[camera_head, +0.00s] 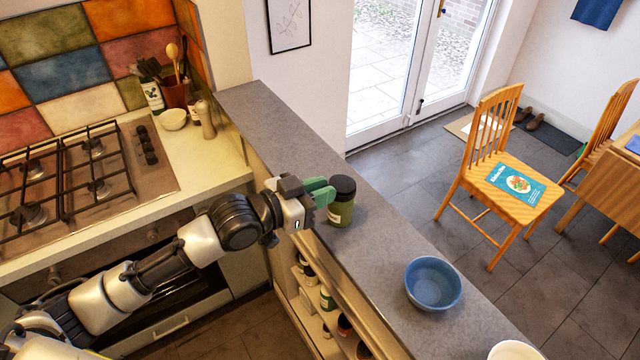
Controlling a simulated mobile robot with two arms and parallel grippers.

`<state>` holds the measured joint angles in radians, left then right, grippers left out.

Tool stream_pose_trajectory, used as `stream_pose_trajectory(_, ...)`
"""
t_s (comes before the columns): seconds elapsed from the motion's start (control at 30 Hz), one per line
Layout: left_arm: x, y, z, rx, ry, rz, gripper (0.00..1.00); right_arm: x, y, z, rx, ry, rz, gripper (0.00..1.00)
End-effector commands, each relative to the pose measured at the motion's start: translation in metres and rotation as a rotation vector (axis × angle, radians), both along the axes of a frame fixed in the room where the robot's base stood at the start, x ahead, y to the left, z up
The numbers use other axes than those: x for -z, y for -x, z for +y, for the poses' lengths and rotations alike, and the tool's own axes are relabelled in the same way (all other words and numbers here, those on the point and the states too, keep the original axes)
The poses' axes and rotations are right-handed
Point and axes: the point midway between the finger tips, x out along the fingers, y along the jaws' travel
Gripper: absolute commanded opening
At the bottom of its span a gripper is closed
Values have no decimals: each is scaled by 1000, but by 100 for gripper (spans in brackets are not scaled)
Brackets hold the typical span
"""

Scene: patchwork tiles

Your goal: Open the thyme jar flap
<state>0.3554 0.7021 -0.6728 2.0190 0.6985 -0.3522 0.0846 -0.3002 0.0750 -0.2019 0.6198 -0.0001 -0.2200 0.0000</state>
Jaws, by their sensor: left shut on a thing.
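The thyme jar (342,208) is a green jar with a dark lid and a pale label. It stands upright on the grey counter (385,245). My left gripper (322,193), with green fingers, reaches in from the left at the jar's upper left side and is shut on it. The fingers hide part of the jar, and I cannot tell the flap apart from the dark lid. The lid looks closed. My right gripper is not in view.
A blue bowl (433,283) stands on the counter nearer to me, with a white bowl (514,350) at the bottom edge. Shelves below hold several jars (327,298). A gas hob (85,180) is at left. The counter behind the jar is clear.

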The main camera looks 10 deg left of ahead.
Motion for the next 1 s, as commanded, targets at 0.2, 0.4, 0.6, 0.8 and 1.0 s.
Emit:
stream_pose_trajectory(0.2, -22, -3, -2, 0, -132, 127, 0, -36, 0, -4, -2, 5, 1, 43)
stream_pose_trajectory(0.4, -31, -7, -7, 0, -263, 260, 0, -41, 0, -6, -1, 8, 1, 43)
stream_pose_trajectory(0.6, -42, -13, -14, 1, -395, 394, 0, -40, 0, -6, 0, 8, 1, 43)
stream_pose_trajectory(0.8, -51, -20, -21, 1, -531, 531, 0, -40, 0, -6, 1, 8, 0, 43)
stream_pose_trajectory(1.0, -58, -29, -29, 1, -666, 668, 0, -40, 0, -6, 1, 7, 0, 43)
